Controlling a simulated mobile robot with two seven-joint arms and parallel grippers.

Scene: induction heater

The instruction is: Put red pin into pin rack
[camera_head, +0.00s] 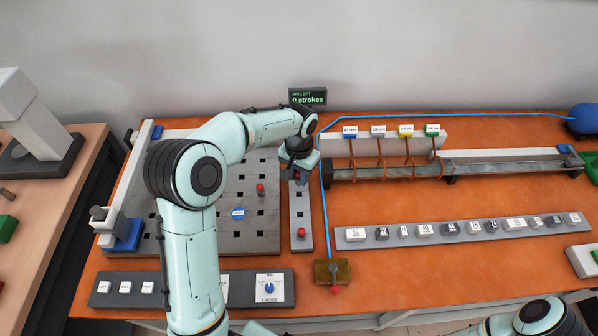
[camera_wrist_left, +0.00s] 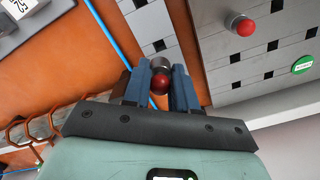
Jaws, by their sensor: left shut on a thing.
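My left gripper (camera_head: 298,176) is over the far end of the narrow grey pin rack (camera_head: 301,212). In the left wrist view its blue fingers (camera_wrist_left: 161,88) are shut on a red pin (camera_wrist_left: 159,80), with a red ball and grey collar between them. The rack (camera_wrist_left: 148,35) runs out beyond the fingers. I cannot tell whether the held pin is seated in a hole or above it. Another red pin (camera_head: 301,232) stands at the near end of the rack. My right gripper is not in view.
A perforated grey board (camera_head: 215,215) left of the rack holds a red pin (camera_head: 260,188) and a blue disc (camera_head: 238,214). A blue cable (camera_head: 323,200) runs just right of the rack, down to a brass block (camera_head: 325,272). Coils (camera_head: 380,160) stand further right.

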